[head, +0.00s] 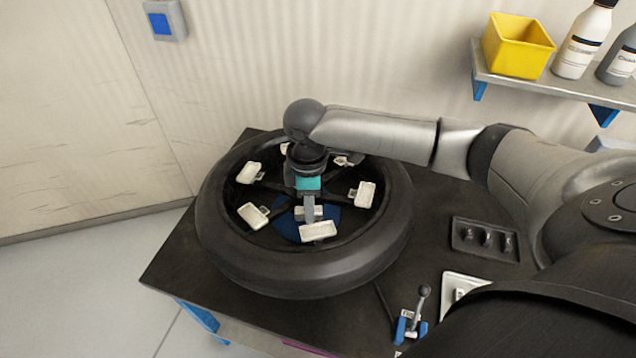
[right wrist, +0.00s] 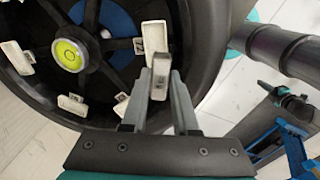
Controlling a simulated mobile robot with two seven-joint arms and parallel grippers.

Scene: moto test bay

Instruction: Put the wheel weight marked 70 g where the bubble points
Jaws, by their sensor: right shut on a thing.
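The dark wheel (head: 230,235) lies flat on the bench, with white pockets around the inside of its rim. My right gripper (head: 309,216) is over the near part of the wheel. It is shut on a small grey wheel weight (right wrist: 159,76), held upright between the fingertips. In the right wrist view the weight overlaps a white pocket (right wrist: 154,35) at the rim; I cannot tell whether they touch. The yellow-green bubble level (right wrist: 68,55) sits at the hub; the bubble's direction is too small to tell. The weight's marking is not readable. My left gripper is not in view.
A black rack (head: 485,240) with several dark pieces in it stands on the black bench (head: 172,262), right of the wheel. A blue-handled clamp (head: 411,320) is at the front. A shelf (head: 550,85) holds a yellow bin (head: 516,46) and bottles (head: 582,42).

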